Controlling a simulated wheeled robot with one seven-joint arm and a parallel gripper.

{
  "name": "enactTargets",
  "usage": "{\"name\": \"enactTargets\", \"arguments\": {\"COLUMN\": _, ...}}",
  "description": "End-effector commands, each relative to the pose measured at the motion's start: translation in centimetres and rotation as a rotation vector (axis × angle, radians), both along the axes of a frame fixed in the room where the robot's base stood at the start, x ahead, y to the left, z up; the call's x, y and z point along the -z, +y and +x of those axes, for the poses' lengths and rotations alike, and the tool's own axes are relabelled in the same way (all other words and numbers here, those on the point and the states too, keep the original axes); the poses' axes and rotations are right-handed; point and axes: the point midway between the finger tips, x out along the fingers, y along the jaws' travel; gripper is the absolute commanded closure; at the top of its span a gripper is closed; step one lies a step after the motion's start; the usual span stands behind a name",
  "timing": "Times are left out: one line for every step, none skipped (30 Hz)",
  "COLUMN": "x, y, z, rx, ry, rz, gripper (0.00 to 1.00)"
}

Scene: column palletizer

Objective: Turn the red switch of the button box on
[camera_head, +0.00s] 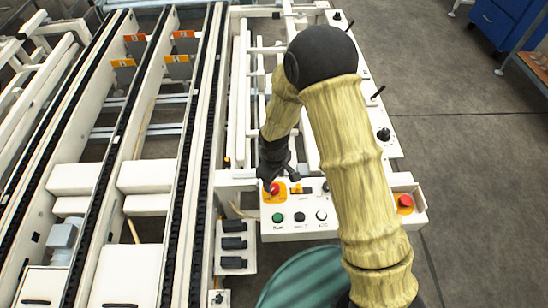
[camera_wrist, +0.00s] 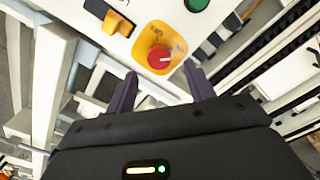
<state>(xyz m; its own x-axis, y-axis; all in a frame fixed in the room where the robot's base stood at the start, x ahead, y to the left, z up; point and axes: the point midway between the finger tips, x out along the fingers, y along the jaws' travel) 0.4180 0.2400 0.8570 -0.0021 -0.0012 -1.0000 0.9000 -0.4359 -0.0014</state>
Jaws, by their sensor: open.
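The button box (camera_head: 290,232) is a white panel below my gripper in the head view. Its red switch (camera_head: 274,188) is a round knob on a yellow plate; it also shows in the wrist view (camera_wrist: 159,56), with a pale mark on its face. My gripper (camera_head: 279,178) is open and points down at the switch. In the wrist view, its two dark fingertips (camera_wrist: 161,72) stand apart on either side of the switch's lower edge. Nothing is between the jaws that I can see gripped. Whether a finger touches the knob or plate, I cannot tell.
On the box are a green button (camera_head: 278,217), a black one (camera_head: 299,216) and a white one (camera_head: 321,215). An orange part (camera_head: 307,188) sits beside the switch. Another red button (camera_head: 405,201) is farther right. Conveyor rails (camera_head: 193,150) fill the left.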

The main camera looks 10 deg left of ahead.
Motion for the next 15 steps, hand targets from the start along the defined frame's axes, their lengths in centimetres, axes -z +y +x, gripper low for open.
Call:
{"name": "enactTargets", "arguments": {"x": -0.9, "y": 0.0, "z": 0.0, "rx": 0.0, "ry": -0.003, "rz": 0.002, "gripper": 0.46}}
{"name": "enactTargets", "arguments": {"x": -1.4, "y": 0.0, "z": 0.1, "rx": 0.0, "ry": -0.004, "rz": 0.003, "gripper": 0.46}}
{"name": "enactTargets", "arguments": {"x": -2.1, "y": 0.0, "z": 0.0, "rx": 0.0, "ry": -0.003, "rz": 0.002, "gripper": 0.46}}
{"name": "enactTargets", "arguments": {"x": -2.6, "y": 0.0, "z": 0.1, "rx": 0.0, "ry": -0.003, "rz": 0.002, "gripper": 0.46}}
{"name": "enactTargets", "arguments": {"x": -3.1, "y": 0.0, "z": 0.0, "rx": 0.0, "ry": -0.003, "rz": 0.002, "gripper": 0.46}}
{"name": "enactTargets", "arguments": {"x": -3.8, "y": 0.0, "z": 0.0, "rx": -0.001, "ry": -0.003, "rz": 0.001, "gripper": 0.46}}
{"name": "enactTargets", "arguments": {"x": -4.4, "y": 0.0, "z": 0.0, "rx": -0.001, "ry": -0.003, "rz": 0.002, "gripper": 0.46}}
{"name": "enactTargets", "arguments": {"x": -4.9, "y": 0.1, "z": -0.1, "rx": -0.001, "ry": -0.002, "rz": 0.001, "gripper": 0.46}}
{"name": "enactTargets", "arguments": {"x": -5.6, "y": 0.1, "z": -0.1, "rx": -0.002, "ry": -0.003, "rz": 0.001, "gripper": 0.46}}
{"name": "enactTargets", "arguments": {"x": -6.2, "y": 0.1, "z": -0.1, "rx": -0.002, "ry": -0.001, "rz": 0.0, "gripper": 0.46}}
{"name": "enactTargets", "arguments": {"x": -6.7, "y": 0.1, "z": -0.1, "rx": -0.001, "ry": -0.003, "rz": 0.001, "gripper": 0.46}}
{"name": "enactTargets", "arguments": {"x": -7.5, "y": 0.0, "z": -0.1, "rx": 0.001, "ry": -0.001, "rz": 0.0, "gripper": 0.46}}
{"name": "enactTargets", "arguments": {"x": -8.1, "y": -0.1, "z": 0.0, "rx": 0.004, "ry": -0.002, "rz": 0.001, "gripper": 0.46}}
{"name": "enactTargets", "arguments": {"x": -8.6, "y": -0.2, "z": 0.0, "rx": 0.006, "ry": -0.001, "rz": 0.0, "gripper": 0.46}}
{"name": "enactTargets", "arguments": {"x": -9.3, "y": -0.3, "z": 0.0, "rx": 0.008, "ry": -0.001, "rz": 0.0, "gripper": 0.46}}
